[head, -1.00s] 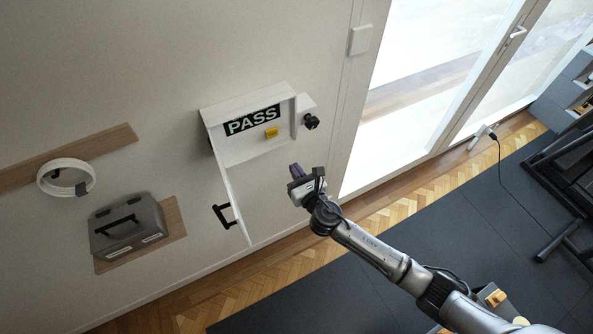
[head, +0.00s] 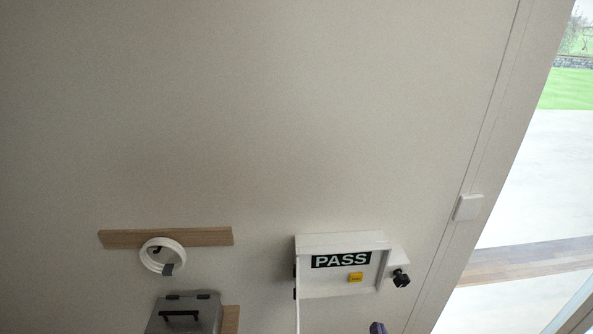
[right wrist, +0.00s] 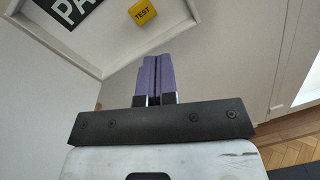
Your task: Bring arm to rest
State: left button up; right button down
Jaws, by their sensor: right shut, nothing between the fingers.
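My right gripper (right wrist: 158,78) is shut and empty, its two purple fingers together in the right wrist view. In the head view only the purple tip of the right gripper (head: 377,328) shows at the bottom edge, below and right of the white wall box (head: 340,240). The box stands open and holds a dark PASS sign (head: 341,260) and a yellow block (head: 355,277). The yellow block reads TEST in the right wrist view (right wrist: 142,12). My gripper appears apart from the box. My left gripper is not in view.
A black knob (head: 401,278) sticks out right of the box. On the left are a white ring (head: 147,248) on a wooden strip (head: 205,236) and a grey case (head: 205,308) with a black handle. A light switch (head: 468,207) is near the glass door. The upper wall is bare.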

jog(key=s+d+r+m+g+h, duration=0.15)
jog(key=s+m+g, duration=0.25)
jog(key=m, duration=0.9)
jog(key=s+d+r+m+g+h, duration=0.1)
jog(key=s+r+m+g+h, duration=0.2)
jog(key=m, duration=0.9)
jog(key=s+a+f+m+g+y, duration=0.1)
jog(key=s+f+m+g+y, duration=0.25)
jog(key=s, duration=1.05)
jog(key=s+a+f+m+g+y, duration=0.15)
jog(key=s+f+g, duration=0.4)
jog(key=s, duration=0.95)
notch_tip(320, 180, up, 14)
jog(key=t+p, duration=0.1)
jog(key=p, duration=1.4)
jog(key=shift+s+d+f+n+t, duration=0.2)
jog(key=shift+f+n+t, duration=0.1)
jog(key=shift+t, duration=0.1)
